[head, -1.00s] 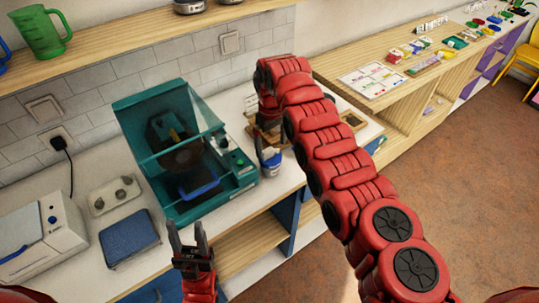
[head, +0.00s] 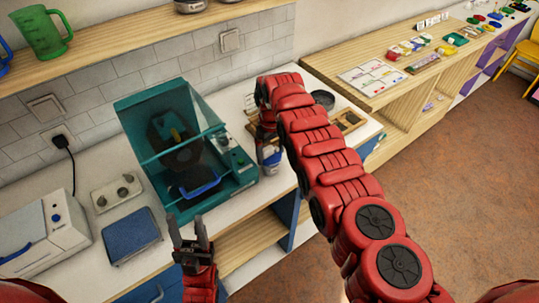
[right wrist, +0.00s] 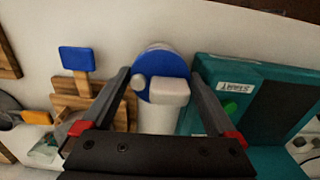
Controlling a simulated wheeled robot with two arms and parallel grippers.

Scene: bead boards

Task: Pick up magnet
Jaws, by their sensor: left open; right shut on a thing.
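A white container (right wrist: 158,118) with a round blue lid stands between my right fingers in the right wrist view, with a white block-like part on its front. In the head view this blue-and-white container (head: 269,158) sits on the counter, right of the teal machine. My right gripper (head: 266,132) is shut on it; the arm hides part of the hold. A blue rectangular piece on a wooden handle (right wrist: 77,59) stands left of the right gripper (right wrist: 165,95). I cannot tell for certain which thing is the magnet. My left gripper (head: 190,232) is open and empty before the counter edge.
The teal machine (head: 245,172) with a clear cover stands close to the left of the container. Wooden blocks (right wrist: 90,100) and a dark dish (head: 323,98) lie on the other side. A blue-topped scale (head: 131,236) and a white box (head: 40,235) are further left.

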